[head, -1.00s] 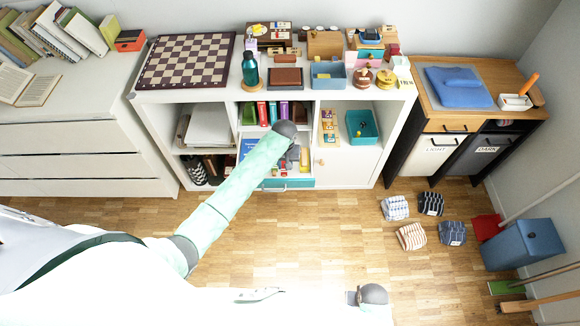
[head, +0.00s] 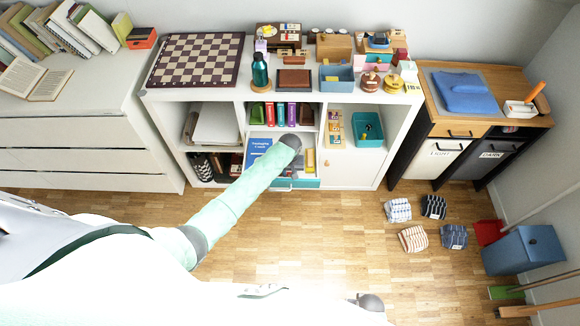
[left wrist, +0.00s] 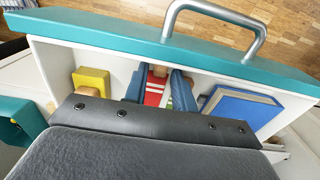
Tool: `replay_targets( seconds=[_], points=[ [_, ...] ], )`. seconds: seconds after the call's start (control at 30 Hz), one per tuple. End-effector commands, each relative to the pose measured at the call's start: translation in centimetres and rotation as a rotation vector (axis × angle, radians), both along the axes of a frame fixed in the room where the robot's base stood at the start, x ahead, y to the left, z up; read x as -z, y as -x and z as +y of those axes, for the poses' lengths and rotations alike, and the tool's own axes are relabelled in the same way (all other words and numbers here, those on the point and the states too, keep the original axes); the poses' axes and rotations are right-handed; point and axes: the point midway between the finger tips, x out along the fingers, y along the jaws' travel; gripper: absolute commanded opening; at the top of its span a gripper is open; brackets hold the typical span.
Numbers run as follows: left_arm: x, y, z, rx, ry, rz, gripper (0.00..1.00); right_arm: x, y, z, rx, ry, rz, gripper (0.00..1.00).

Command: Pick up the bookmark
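The teal-fronted drawer (head: 300,184) is open at the bottom of the middle shelf column. My left gripper (head: 291,168) is down at this drawer, mostly hidden under my wrist. In the left wrist view its two blue-grey fingers (left wrist: 160,90) stand apart inside the drawer. A red, white-striped flat piece (left wrist: 153,93) shows between them, possibly the bookmark; I cannot tell for certain. A tan, wooden-looking end shows just above it. A blue book (left wrist: 240,108) lies to the right in the drawer, and a yellow block (left wrist: 91,80) to the left. My right gripper does not show.
The drawer's metal handle (left wrist: 215,18) sticks out from its front. Upright coloured books (head: 281,113) stand on the shelf above. A teal bin (head: 367,128) is in the compartment to the right.

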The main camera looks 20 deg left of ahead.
Motion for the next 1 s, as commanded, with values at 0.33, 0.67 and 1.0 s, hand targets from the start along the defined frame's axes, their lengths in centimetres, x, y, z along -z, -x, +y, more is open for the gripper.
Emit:
replay_targets(
  seconds=[0.33, 0.67, 1.0],
  points=[
    [0.5, 0.0, 0.0, 0.001, 0.001, -0.001, 0.18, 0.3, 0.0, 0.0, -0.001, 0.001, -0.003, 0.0],
    [0.4, 0.0, 0.0, 0.0, 0.001, -0.001, 0.0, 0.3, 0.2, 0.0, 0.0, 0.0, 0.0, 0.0],
    [-1.3, -0.1, 0.0, 0.001, 0.001, -0.003, 0.0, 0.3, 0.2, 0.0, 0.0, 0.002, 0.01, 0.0]
  ],
)
